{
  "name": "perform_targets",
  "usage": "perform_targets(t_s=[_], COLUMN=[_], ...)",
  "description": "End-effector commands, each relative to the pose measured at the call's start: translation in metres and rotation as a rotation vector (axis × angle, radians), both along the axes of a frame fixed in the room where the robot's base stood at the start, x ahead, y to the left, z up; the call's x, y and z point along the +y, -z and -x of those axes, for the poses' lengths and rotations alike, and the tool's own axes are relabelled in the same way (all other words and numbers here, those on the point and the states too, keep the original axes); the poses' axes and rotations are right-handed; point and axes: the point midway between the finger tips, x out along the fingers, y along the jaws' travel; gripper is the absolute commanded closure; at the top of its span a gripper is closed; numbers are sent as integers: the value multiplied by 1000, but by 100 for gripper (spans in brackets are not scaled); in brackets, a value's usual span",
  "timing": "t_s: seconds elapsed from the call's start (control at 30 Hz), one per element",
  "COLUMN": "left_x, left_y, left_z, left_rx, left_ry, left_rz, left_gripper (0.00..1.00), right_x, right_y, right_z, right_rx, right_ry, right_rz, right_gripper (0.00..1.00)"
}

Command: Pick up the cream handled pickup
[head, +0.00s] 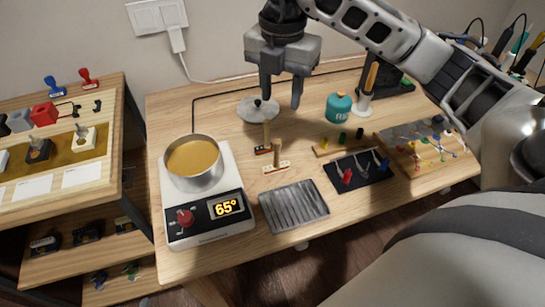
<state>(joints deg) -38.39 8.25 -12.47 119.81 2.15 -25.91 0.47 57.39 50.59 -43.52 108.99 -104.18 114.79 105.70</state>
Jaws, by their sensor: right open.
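A cream pickup with an upright wooden handle (277,166) stands on the workbench, just above the ridged metal tray. Behind it and slightly left stands a black pickup with a similar handle (262,149). My right gripper (281,96) points down with its two fingers apart and nothing between them. It is above the bench, higher in the picture than the cream pickup and apart from it. Another cream handled pickup (83,138) stands on the left rack, beside a black one (39,151). My left gripper is not in view.
A pot (193,163) of amber liquid sits on a hot plate (203,215) reading 65°. A round lid (258,110) lies near my fingers. The ridged tray (293,206), a dark mat (358,170) with tools and a teal container (339,107) are nearby.

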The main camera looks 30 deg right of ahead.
Motion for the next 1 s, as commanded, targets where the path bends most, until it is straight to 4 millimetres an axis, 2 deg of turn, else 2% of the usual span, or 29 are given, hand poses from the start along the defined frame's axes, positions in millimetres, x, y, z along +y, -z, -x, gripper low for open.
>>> perform_targets(t_s=[0.1, 0.4, 0.67, 1.0], left_x=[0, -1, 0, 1], left_y=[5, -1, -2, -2], left_z=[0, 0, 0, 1], left_rx=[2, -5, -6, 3], left_ry=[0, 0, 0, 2], left_rz=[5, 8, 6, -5], left_gripper=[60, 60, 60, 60], right_x=[0, 1, 2, 5], right_y=[27, 85, 104, 148], right_z=[2, 1, 0, -2], right_rx=[9, 7, 4, 5], right_ry=[1, -3, -4, -4], right_rz=[2, -3, -3, -4], right_gripper=[59, 59, 59, 59])
